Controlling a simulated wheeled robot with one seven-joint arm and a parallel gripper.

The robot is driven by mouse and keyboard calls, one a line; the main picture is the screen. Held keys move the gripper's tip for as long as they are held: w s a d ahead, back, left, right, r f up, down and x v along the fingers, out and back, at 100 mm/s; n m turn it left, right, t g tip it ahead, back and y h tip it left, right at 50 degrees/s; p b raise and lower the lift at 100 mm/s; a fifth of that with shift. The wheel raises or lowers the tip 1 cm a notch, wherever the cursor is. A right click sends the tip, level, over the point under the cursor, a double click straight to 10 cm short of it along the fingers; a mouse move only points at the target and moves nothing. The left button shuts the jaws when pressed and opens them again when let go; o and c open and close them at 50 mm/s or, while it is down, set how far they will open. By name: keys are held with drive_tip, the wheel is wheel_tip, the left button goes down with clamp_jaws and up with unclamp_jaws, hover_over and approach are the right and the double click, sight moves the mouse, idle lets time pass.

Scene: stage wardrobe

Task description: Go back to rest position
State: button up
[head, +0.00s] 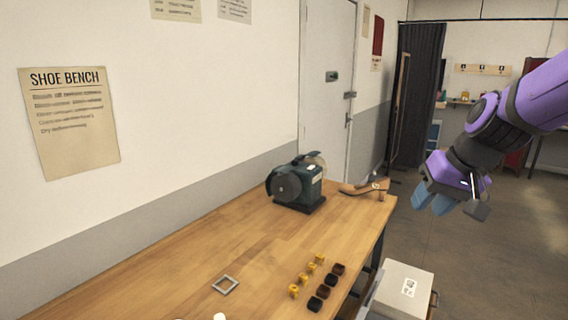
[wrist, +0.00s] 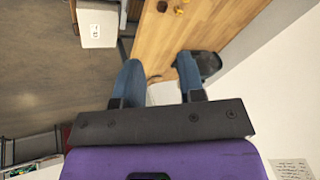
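My gripper (head: 434,198) hangs in the air at the right of the head view, beyond the bench's right edge and over the floor side. In the wrist view its two blue fingers (wrist: 160,80) stand apart. A pale patch shows between them; I cannot tell what it is, but nothing appears gripped. The wooden bench (head: 190,255) fills the lower left of the head view. A tan high-heeled shoe (head: 365,188) stands at its far end, apart from my gripper.
A dark green grinder (head: 297,186) stands near the shoe. A white box (head: 402,291) is right of the bench. The floor (head: 500,255) at right is open.

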drive_tip(key=s+d+r+h, duration=0.1)
drive_tip(key=s+r, duration=0.1)
drive_tip(key=s, duration=0.6)
drive_tip(key=s+d+r+t+h, duration=0.1)
drive_tip(key=s+d+r+h, duration=0.1)
drive_tip(key=s, duration=0.7)
drive_tip(key=shift+s+r+n, duration=0.2)
drive_tip(key=shift+r+n, duration=0.2)
drive_tip(key=shift+r, duration=0.35)
